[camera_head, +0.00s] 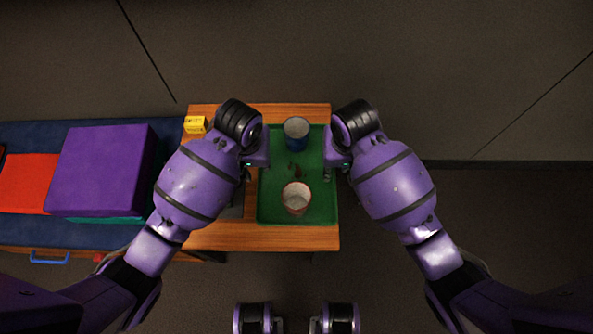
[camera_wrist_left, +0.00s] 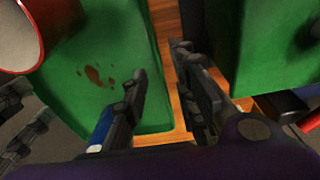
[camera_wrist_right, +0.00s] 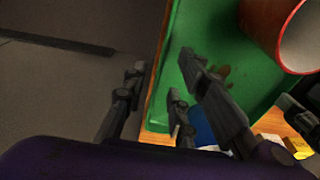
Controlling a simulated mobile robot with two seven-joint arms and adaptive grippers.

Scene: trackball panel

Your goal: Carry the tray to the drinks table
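A green tray (camera_head: 270,210) lies on a wooden table (camera_head: 215,235). On it stand a blue cup (camera_head: 297,134) at the back and a red cup with a pale inside (camera_head: 296,198) at the front, with brown marks (camera_head: 295,170) between them. My left gripper (camera_head: 249,172) is at the tray's left side, its fingers apart around the rim; a gap shows in the left wrist view (camera_wrist_left: 165,92). My right gripper (camera_head: 331,172) is at the right side, its fingers apart around the rim in the right wrist view (camera_wrist_right: 165,95). No drinks table is identifiable.
A yellow box (camera_head: 195,124) sits at the table's back left. A dark object, partly hidden, lies left of the tray. A dark blue surface (camera_head: 25,232) at the left bears a purple block (camera_head: 103,168) and a red block (camera_head: 28,183). The floor at right is clear.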

